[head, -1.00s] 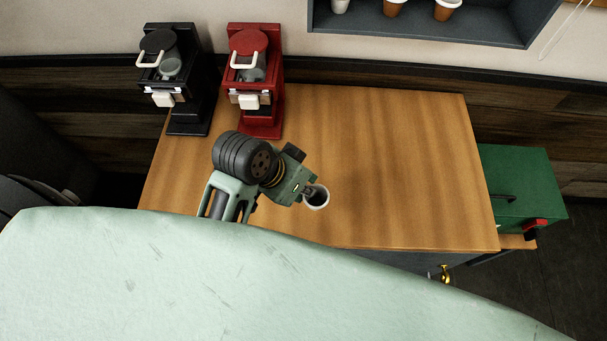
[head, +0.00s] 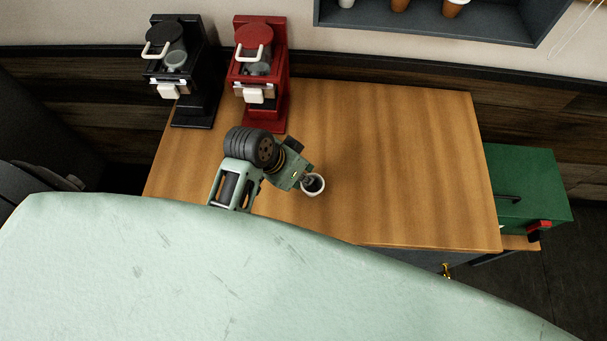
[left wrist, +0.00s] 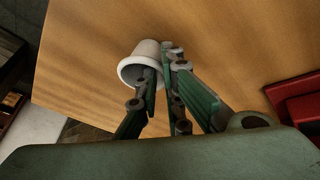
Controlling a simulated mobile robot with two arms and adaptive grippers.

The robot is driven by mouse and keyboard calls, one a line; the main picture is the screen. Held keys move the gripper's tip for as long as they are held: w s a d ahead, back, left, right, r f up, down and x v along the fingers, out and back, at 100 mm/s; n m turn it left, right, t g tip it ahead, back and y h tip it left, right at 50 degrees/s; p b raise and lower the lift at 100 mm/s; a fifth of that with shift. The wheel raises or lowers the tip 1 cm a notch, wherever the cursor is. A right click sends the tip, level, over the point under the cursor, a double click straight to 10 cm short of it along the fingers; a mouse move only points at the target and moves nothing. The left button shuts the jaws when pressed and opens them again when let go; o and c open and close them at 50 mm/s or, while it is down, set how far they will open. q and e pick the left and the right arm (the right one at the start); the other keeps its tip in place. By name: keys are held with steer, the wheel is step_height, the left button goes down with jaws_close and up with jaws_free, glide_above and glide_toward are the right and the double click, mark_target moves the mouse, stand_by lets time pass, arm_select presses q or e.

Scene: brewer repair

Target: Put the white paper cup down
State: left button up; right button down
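The white paper cup (head: 318,192) is over the wooden table top, near its front edge, with its dark open mouth facing up. My left gripper (head: 309,184) is at the cup's left side. In the left wrist view the cup (left wrist: 132,70) shows its mouth towards the camera. My left fingers (left wrist: 161,68) are close together, one inside the mouth and one outside, pinching the cup's wall. I cannot tell whether its base touches the wood. My right gripper is not in view.
The wooden table (head: 400,160) is clear to the right of the cup. A black brewer (head: 196,105) and a red brewer (head: 270,110) stand at the back left. A green box (head: 530,175) is beyond the right edge. A wall shelf (head: 480,28) holds cups.

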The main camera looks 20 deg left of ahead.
arm_select(q)
steer(key=shift+o, duration=1.4)
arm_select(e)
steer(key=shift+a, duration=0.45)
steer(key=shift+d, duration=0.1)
arm_select(q)
steer(key=shift+r, duration=0.15)
steer(key=shift+s+a+r, duration=0.15)
steer(key=shift+a+r, duration=0.05)
steer(key=shift+r, duration=0.15)
steer(key=b+v, duration=0.2)
steer(key=v, duration=0.9)
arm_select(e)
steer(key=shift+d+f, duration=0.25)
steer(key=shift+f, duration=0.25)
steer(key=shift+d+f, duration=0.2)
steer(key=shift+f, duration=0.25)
arm_select(q)
steer(key=shift+s, duration=0.1)
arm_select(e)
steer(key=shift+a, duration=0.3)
